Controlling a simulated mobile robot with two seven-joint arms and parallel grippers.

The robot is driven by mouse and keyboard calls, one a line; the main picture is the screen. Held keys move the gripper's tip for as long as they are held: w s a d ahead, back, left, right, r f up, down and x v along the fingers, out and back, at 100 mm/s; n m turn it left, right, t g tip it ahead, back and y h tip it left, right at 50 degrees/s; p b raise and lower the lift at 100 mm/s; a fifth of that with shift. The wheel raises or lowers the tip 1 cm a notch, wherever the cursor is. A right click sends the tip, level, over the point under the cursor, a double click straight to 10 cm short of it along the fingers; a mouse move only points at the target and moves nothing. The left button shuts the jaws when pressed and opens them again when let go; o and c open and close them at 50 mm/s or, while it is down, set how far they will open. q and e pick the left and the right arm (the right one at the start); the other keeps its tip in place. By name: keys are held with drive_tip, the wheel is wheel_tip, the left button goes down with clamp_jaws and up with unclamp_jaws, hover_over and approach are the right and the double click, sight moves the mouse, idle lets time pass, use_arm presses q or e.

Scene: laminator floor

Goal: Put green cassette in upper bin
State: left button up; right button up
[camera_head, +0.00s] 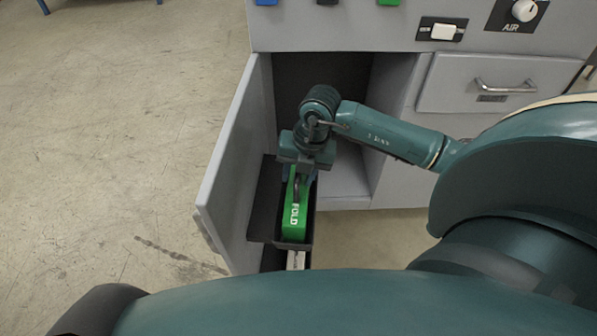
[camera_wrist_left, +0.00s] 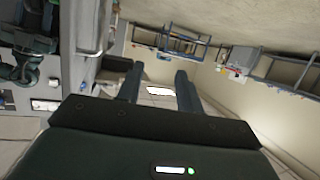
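The grey cabinet door (camera_head: 232,170) stands open on the left. A lower bin (camera_head: 272,260) with a pale labelled item (camera_head: 296,260) shows below the upper one. A closed drawer (camera_head: 500,82) is on the right. The floor left of the door is clear.

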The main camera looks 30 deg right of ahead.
use_arm(q)
drive_tip(key=shift+f, duration=0.1)
